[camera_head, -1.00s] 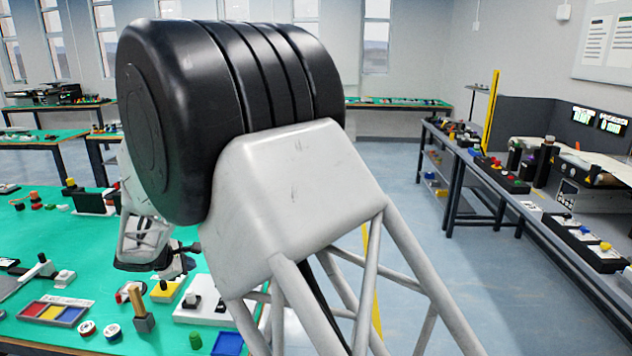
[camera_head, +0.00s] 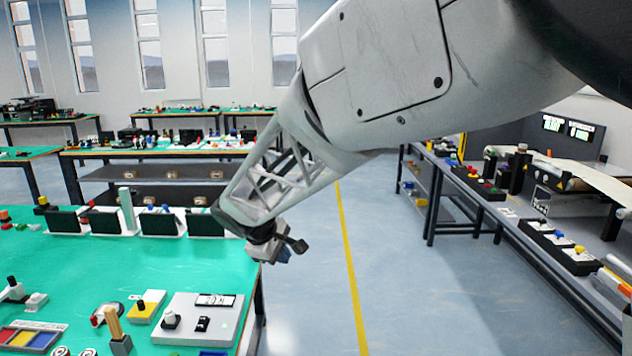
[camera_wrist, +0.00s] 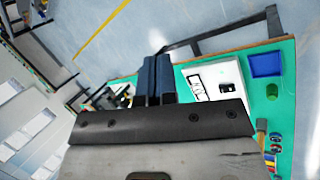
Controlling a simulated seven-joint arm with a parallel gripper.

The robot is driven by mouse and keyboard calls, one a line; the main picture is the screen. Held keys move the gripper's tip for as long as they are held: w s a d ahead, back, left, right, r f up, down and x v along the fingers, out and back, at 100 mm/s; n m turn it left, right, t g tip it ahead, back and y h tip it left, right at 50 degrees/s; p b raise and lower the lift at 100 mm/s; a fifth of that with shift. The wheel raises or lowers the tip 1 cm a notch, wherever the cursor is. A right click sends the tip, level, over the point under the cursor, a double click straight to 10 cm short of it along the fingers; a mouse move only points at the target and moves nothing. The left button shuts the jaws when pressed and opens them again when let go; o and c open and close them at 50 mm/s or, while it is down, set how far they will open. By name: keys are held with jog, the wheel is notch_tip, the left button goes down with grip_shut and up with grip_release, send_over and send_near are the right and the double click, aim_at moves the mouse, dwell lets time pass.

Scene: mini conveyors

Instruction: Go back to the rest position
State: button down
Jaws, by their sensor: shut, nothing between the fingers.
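My gripper (camera_head: 284,252) hangs at the end of my arm, just past the right edge of the green table (camera_head: 100,270), over the aisle in the head view. In the wrist view its two dark blue fingers (camera_wrist: 154,80) are side by side and shut, with nothing seen between them. My arm reaches in from the upper right of the head view. The gripper touches nothing that I can see.
A grey panel box (camera_head: 195,322), a yellow-topped block (camera_head: 146,306) and a sorting tray (camera_head: 22,338) lie on the green table. Several dark screens (camera_head: 158,223) stand along its far edge. A long bench (camera_head: 480,205) runs along the right. The blue floor (camera_head: 400,270) between is clear.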

jog(key=s+d+r+m+g+y, duration=0.3)
jog(key=s+d+m, duration=0.6)
jog(key=s+d, duration=1.35)
jog(key=s+d+f+m+t+y, duration=0.1)
jog(key=s+d+m, duration=0.3)
jog(key=s, duration=0.6)
dwell(2.2)
